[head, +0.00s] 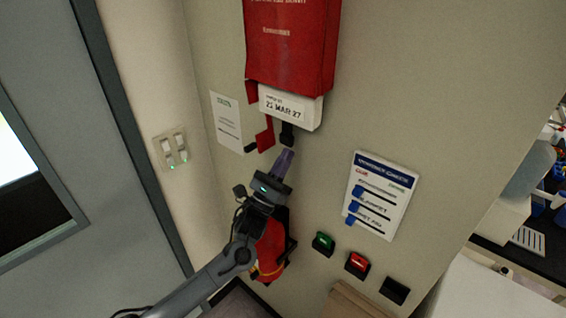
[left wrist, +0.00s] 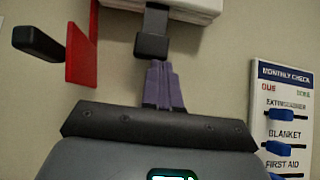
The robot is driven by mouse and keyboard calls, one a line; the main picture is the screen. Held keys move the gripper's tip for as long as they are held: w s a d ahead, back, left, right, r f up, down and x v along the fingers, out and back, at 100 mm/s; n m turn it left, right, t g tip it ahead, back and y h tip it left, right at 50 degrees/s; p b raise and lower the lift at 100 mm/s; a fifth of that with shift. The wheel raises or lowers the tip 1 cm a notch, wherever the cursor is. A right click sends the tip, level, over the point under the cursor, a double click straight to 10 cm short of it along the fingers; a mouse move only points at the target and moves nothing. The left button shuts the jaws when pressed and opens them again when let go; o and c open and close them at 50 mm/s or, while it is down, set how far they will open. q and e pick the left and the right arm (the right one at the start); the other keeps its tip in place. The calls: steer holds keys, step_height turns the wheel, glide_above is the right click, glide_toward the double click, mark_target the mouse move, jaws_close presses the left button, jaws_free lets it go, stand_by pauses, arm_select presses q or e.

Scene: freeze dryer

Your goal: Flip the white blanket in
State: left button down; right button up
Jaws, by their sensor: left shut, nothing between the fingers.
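A white piece with a dated label (head: 290,105) sticks out under the red wall pouch (head: 290,50); it looks like the blanket's lower end. Its bottom edge shows at the top of the left wrist view (left wrist: 185,5). A black tab (head: 287,135) hangs below it and also shows in the left wrist view (left wrist: 151,46). My left gripper (head: 286,155) has purple fingers, shut and empty, pointing up just under the tab. In the left wrist view its fingertips (left wrist: 159,66) meet the tab's lower edge; I cannot tell if they touch. My right gripper is not in view.
A red flag-like piece (head: 265,134) stands out left of the tab. A monthly check board (head: 380,195) with blue sliders hangs to the right. A red extinguisher (head: 270,248) is partly behind my left arm. Small coloured switches (head: 357,264) sit lower right.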

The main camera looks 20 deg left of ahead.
arm_select(q)
step_height(320, 180, up, 11)
steer(key=p, duration=0.5)
steer(key=shift+s+f, duration=0.1)
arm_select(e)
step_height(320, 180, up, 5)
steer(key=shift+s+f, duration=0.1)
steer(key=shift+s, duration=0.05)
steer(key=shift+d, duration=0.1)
arm_select(q)
steer(key=shift+s+a+f+b, duration=0.1)
steer(key=shift+s+f+b, duration=0.2)
steer(key=shift+f, duration=0.2)
steer(key=b, duration=0.2)
glide_toward(288, 118)
steer(key=s+f, duration=0.1)
steer(key=shift+a, duration=0.25)
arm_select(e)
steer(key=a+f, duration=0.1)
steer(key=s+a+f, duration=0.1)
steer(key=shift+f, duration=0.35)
